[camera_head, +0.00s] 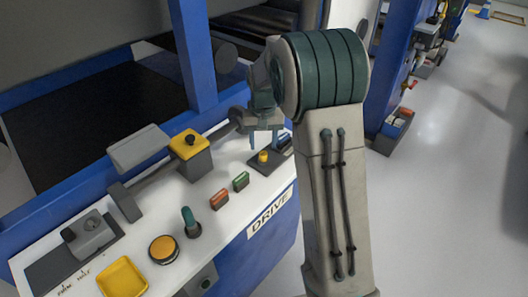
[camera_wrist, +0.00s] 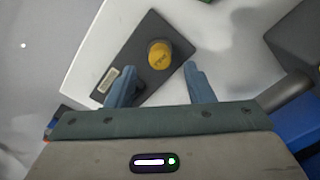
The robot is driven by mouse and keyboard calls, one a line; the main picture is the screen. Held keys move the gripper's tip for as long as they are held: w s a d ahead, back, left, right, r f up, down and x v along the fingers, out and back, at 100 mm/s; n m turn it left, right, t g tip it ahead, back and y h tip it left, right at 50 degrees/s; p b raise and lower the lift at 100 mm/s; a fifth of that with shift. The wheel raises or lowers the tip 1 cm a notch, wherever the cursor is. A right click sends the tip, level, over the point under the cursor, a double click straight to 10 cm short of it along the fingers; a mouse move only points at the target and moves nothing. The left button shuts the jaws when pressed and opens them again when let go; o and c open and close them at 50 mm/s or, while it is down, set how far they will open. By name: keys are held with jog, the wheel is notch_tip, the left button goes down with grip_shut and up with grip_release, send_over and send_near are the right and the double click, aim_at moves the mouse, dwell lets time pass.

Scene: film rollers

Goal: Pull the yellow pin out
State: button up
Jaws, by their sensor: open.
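The yellow pin (camera_head: 262,156) is a short yellow cylinder standing in a dark grey plate (camera_head: 268,168) at the far right end of the white console. In the wrist view the yellow pin (camera_wrist: 159,54) is seen from above, with small unreadable marks on its top, and the dark plate (camera_wrist: 130,60) carries a small pale label. My gripper (camera_head: 264,138) is open just above the pin. In the wrist view its two blue fingers (camera_wrist: 158,80) are spread, empty, and the pin shows beyond their tips, between their lines. I cannot tell the exact height gap.
The white console (camera_head: 222,222) also holds a green block (camera_head: 241,181), a red block (camera_head: 219,199), a dark green lever (camera_head: 190,222), a round orange button (camera_head: 163,249), a yellow tray (camera_head: 122,279) and a yellow box (camera_head: 189,144). A blue post (camera_head: 194,55) stands behind.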

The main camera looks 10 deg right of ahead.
aim_at(263, 153)
jog(key=shift+f, duration=2.15)
grip_shut()
jog(key=shift+r+p, duration=0.55)
jog(key=shift+r, duration=0.4)
grip_release()
jog(key=shift+w+f, duration=0.1)
